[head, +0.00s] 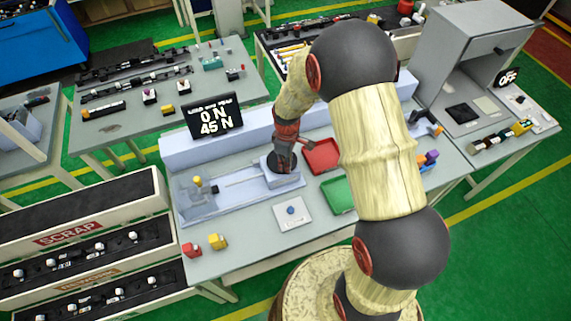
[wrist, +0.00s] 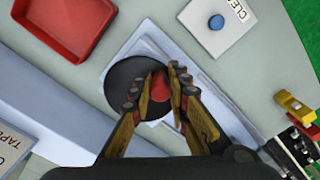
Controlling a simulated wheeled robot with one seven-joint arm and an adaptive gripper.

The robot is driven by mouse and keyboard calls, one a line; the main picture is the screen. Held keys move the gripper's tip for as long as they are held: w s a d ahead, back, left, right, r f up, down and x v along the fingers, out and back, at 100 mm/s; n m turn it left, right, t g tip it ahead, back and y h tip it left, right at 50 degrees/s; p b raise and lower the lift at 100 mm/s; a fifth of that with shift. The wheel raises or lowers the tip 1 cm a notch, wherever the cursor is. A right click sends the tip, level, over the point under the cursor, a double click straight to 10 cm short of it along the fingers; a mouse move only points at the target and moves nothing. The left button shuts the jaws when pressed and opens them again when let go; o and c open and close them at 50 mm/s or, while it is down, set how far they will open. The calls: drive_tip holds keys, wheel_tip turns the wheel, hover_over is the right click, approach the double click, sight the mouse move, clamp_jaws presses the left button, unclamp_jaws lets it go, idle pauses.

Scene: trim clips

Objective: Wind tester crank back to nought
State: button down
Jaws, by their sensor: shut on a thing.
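The tester (head: 222,204) is a pale blue-grey bench unit with a long slide, on the grey table. Its crank is a dark round disc (wrist: 122,82) with a red knob (wrist: 159,87), seen in the wrist view. My gripper (wrist: 162,80) is shut on the red knob, one finger on each side. In the head view my gripper (head: 284,164) is over the right end of the tester and partly hides the disc. The display (head: 214,118) behind the tester reads 0 N above 45 N.
A red tray (head: 322,156) and a green tray (head: 338,194) lie right of the tester. A white pad with a blue button (head: 291,210) is in front. Red (head: 191,250) and yellow (head: 217,241) small parts lie at the front left edge.

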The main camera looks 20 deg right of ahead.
idle(0.4)
drive_tip(key=c, duration=1.7)
unclamp_jaws()
wheel_tip(320, 180, up, 12)
